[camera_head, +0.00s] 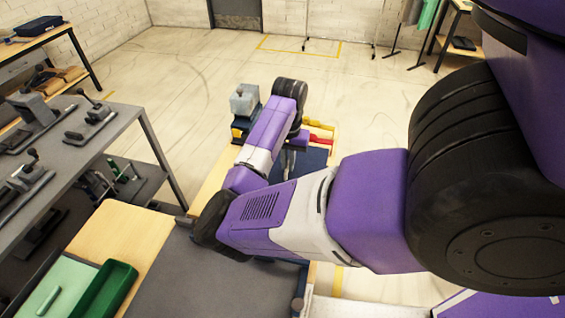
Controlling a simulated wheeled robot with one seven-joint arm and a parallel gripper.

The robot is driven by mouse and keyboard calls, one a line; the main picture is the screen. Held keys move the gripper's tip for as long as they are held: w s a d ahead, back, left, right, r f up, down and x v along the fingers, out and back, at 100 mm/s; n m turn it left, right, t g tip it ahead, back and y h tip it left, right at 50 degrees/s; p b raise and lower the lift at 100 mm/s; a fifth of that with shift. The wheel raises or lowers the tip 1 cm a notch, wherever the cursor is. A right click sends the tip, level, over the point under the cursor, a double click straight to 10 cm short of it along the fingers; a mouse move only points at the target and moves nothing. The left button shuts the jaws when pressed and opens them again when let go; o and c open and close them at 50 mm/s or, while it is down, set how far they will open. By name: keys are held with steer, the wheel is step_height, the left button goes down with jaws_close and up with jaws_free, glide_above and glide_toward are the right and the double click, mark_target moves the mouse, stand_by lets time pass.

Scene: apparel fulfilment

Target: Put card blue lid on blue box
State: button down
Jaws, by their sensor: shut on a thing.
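My arm reaches in from the right and bends back over the wooden bench (212,180). Its wrist end is at the far part of the bench, and my gripper's fingers are hidden behind my own arm links. A dark blue flat surface (312,158) shows just right of my forearm, partly covered by it. I cannot tell whether it is the blue box, the card lid or something else. No other blue box or lid can be made out clearly.
A pale grey container (244,100) stands left of my wrist. Red and yellow pieces (322,125) lie right of it. A grey table (125,122) with dark hand tools stands at left. A green tray (106,290) is at front left. The floor beyond is open.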

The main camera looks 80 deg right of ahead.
stand_by(0.4)
steer(key=c, duration=1.4)
jaws_free()
steer(key=shift+c, duration=0.2)
steer(key=shift+o, duration=0.4)
steer(key=o, duration=0.5)
step_height(320, 180, up, 5)
steer(key=p, duration=0.5)
steer(key=shift+r+p, duration=0.55)
steer(key=shift+r, duration=0.5)
